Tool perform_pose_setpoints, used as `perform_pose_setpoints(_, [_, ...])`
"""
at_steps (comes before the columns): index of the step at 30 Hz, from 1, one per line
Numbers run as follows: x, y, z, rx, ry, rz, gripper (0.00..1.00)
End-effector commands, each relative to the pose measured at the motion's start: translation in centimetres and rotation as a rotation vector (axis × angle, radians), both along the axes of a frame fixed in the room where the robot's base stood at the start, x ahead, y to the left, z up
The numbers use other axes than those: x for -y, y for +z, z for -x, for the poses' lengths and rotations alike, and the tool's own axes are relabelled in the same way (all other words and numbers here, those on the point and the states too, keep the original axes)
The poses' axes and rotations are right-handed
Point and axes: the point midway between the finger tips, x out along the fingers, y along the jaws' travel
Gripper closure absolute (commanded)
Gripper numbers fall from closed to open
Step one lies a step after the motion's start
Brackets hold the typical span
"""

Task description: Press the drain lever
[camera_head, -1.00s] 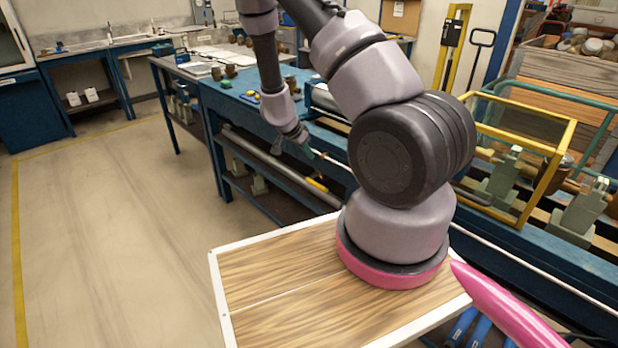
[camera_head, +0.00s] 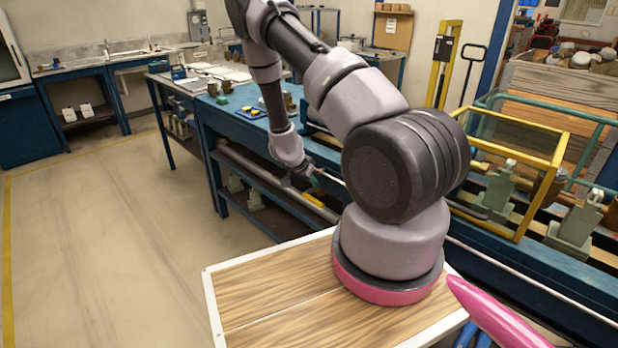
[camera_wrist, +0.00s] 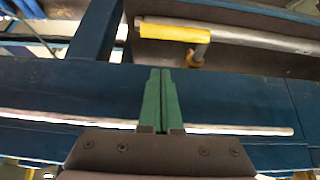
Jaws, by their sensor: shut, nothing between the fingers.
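The drain lever appears to be the yellow-sleeved handle (camera_wrist: 172,32) by a brass fitting (camera_wrist: 197,58), lying along the grey pipe in the wrist view. In the head view it is a small yellow strip (camera_head: 314,201) under the bench's front edge. My gripper (camera_wrist: 161,72) has green fingers pressed together with nothing between them. In the wrist view its tips are over the blue beam, below and a little left of the handle in the picture, apart from it. In the head view my gripper (camera_head: 314,179) is small, just above the yellow strip.
The blue bench (camera_head: 232,127) runs beside me, with cups and small parts on top. A long grey pipe (camera_head: 245,163) lies along its lower level. A yellow-framed guard (camera_head: 560,150) stands to the right. The floor (camera_head: 90,230) at left is clear.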

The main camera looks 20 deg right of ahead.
Motion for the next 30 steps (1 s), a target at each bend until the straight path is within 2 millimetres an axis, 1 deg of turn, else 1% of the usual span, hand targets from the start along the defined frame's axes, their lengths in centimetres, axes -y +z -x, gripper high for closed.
perform_pose_setpoints(1, [0.7,-1.0,-0.2,-0.002,-0.002,0.001,1.00])
perform_pose_setpoints(3, [1.2,-2.1,-0.3,-0.002,-0.002,0.000,1.00])
perform_pose_setpoints(6, [0.6,-3.6,-0.2,-0.002,0.001,0.000,1.00])
perform_pose_setpoints(10, [0.4,-4.9,-0.1,-0.001,-0.001,0.000,1.00])
perform_pose_setpoints(15, [0.2,-5.4,-0.2,0.001,0.001,0.001,1.00])
perform_pose_setpoints(25, [0.2,-5.4,-0.2,0.002,0.000,0.000,1.00])
perform_pose_setpoints(30, [0.3,-5.6,-0.7,0.024,0.001,-0.009,1.00])
